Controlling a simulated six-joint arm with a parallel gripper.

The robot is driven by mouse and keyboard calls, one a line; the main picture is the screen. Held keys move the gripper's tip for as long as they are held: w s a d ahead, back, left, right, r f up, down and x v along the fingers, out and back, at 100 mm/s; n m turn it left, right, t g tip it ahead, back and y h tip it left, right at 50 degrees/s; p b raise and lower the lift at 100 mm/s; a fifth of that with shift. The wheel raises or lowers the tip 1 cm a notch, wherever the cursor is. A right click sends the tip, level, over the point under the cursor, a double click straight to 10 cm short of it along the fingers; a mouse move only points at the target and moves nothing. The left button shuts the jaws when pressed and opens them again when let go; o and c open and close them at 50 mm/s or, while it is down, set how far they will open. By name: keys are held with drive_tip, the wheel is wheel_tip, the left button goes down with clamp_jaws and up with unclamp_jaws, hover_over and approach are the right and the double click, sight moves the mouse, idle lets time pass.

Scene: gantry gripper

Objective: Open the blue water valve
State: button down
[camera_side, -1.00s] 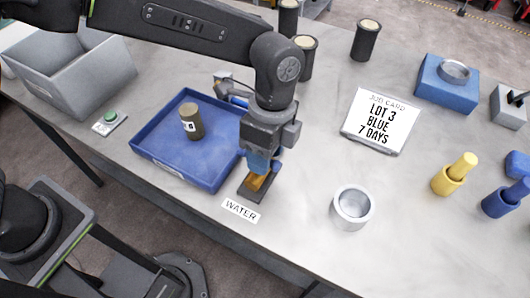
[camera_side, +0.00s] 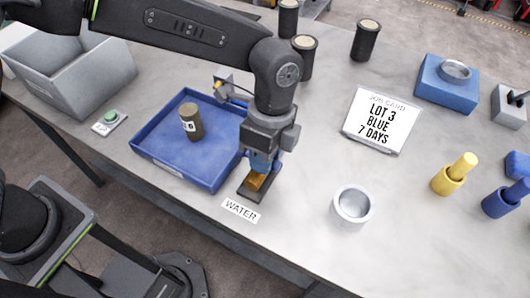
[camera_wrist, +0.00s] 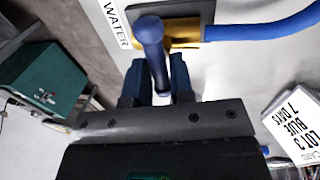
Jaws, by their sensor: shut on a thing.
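The water valve has a brass body (camera_side: 257,182) on a dark base (camera_side: 247,194), beside the WATER label (camera_side: 241,210). In the wrist view its brass body (camera_wrist: 184,32) joins a blue hose (camera_wrist: 265,28). The blue lever (camera_wrist: 152,40) points from the body back between my fingers, roughly crosswise to the hose. My gripper (camera_wrist: 158,78) is shut on the lever; in the side view my gripper (camera_side: 261,165) stands over the valve and hides most of the lever.
A blue tray (camera_side: 166,158) with a labelled dark cylinder (camera_side: 191,123) lies close on the left. A metal cup (camera_side: 352,206) and the job card (camera_side: 381,120) stand to the right. Bare table lies between valve and cup.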

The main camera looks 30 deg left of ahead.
drive_tip(key=n, duration=0.4)
drive_tip(key=shift+w+a+n+h, duration=0.1)
drive_tip(key=shift+w+n+h, duration=0.1)
drive_tip(key=shift+n+h, duration=0.2)
drive_tip(key=n, duration=0.4)
drive_tip(key=shift+w+a+n+t+h, duration=0.15)
drive_tip(key=shift+n+t+h, duration=0.15)
drive_tip(key=shift+h, duration=0.1)
drive_tip(key=n, duration=0.4)
drive_tip(key=shift+w+a+t, duration=0.1)
drive_tip(key=shift+a+t, duration=0.1)
drive_tip(key=shift+t, duration=0.2)
drive_tip(key=shift+a+n+t+h, duration=0.15)
drive_tip(key=shift+n+t+h, duration=0.2)
drive_tip(key=shift+n, duration=1.95)
drive_tip(key=c, duration=1.1)
unclamp_jaws()
